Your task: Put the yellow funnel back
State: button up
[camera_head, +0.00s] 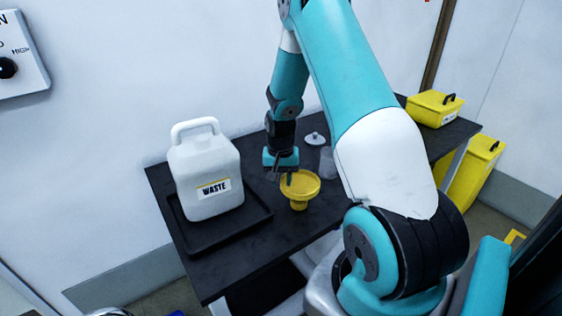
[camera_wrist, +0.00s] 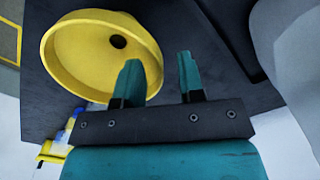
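The yellow funnel (camera_head: 300,187) stands upright on the black table, wide mouth up, right of the waste jug. My gripper (camera_head: 281,178) points down at the funnel's back left rim. In the wrist view, the funnel (camera_wrist: 85,58) fills the upper left, with its dark hole showing. My gripper (camera_wrist: 158,62) is open there, its two teal fingers apart. The left finger overlaps the funnel's rim in the picture and the right finger is outside it. I cannot tell whether either finger touches the funnel. The white jug (camera_head: 208,170) is labelled WASTE; its opening is not clearly visible.
The jug stands in a black tray (camera_head: 262,212) on the black table (camera_head: 225,262). A clear vessel (camera_head: 327,163) and a small white lidded item (camera_head: 315,139) stand behind the funnel. A yellow box (camera_head: 432,108) sits at the table's far right end. The table's front left is clear.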

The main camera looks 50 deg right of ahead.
notch_tip(320, 180, up, 17)
jog(key=shift+b, duration=0.3)
jog(key=shift+a, duration=0.1)
